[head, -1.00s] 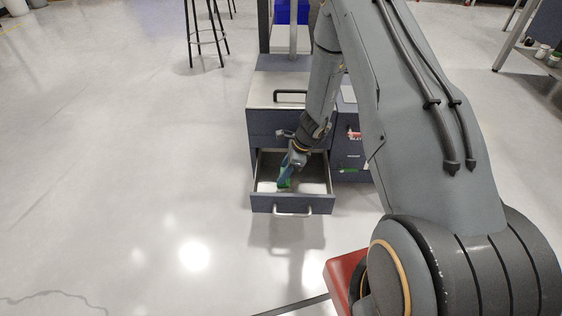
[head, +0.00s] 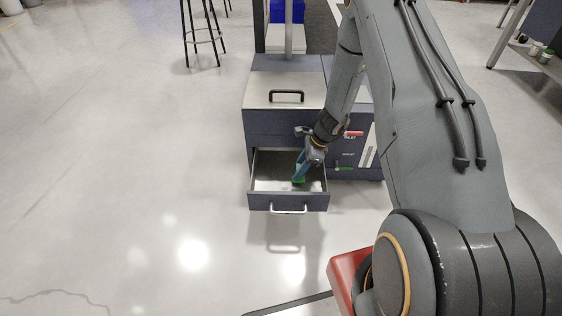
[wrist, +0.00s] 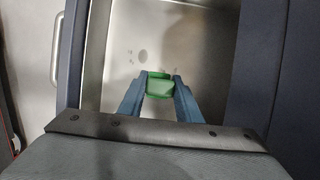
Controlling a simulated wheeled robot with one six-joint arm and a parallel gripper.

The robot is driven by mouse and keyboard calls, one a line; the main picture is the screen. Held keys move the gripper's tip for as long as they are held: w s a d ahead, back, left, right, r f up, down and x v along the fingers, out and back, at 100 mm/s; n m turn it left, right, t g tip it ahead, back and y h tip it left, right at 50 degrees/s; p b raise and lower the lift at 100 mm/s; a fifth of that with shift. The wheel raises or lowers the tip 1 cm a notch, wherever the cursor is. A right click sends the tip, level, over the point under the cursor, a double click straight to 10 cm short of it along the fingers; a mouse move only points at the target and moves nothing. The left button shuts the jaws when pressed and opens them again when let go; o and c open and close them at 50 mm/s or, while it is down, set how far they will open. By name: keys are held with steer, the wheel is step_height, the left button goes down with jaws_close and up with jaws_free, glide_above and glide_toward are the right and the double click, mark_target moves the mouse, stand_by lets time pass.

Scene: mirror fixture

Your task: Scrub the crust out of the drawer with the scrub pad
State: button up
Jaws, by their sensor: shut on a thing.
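The drawer (head: 262,203) is pulled open at the front of the dark blue cabinet. It also shows in the wrist view (wrist: 205,22), with a pale metal floor. My gripper (head: 299,179) reaches down into the drawer toward its right side. In the wrist view my gripper (wrist: 160,80) is shut on the green scrub pad (wrist: 160,87), which lies between its two blue fingertips. The pad also shows in the head view (head: 298,181). A few small brownish spots of crust (wrist: 143,56) mark the drawer floor just beyond the pad. Whether the pad touches the floor I cannot tell.
The cabinet top (head: 288,90) with a black handle stands above the drawer. A panel with red and green handles (head: 352,150) is right of the drawer. A black stool (head: 203,38) stands at the back left. The floor at left is clear.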

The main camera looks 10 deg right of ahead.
steer(key=shift+r+p, duration=2.15)
steer(key=shift+r, duration=1.45)
steer(key=shift+w, duration=0.1)
steer(key=shift+a, duration=0.1)
